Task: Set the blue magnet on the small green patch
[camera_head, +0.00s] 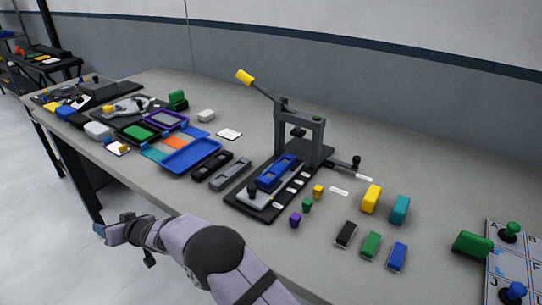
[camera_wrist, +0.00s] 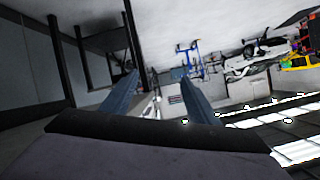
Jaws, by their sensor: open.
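A blue block (camera_head: 397,257), which may be the blue magnet, lies at the right front of the table in the head view, at the end of a row with a green block (camera_head: 371,245) and a black block (camera_head: 346,234). A green square (camera_head: 138,131), which may be the small green patch, lies among trays at the left; I cannot tell for certain. My gripper (camera_head: 102,231) is off the table's front edge at the left, far from the blue block. In the wrist view my gripper (camera_wrist: 157,76) is open with nothing between its fingers.
A lettered board (camera_head: 508,268) is far right.

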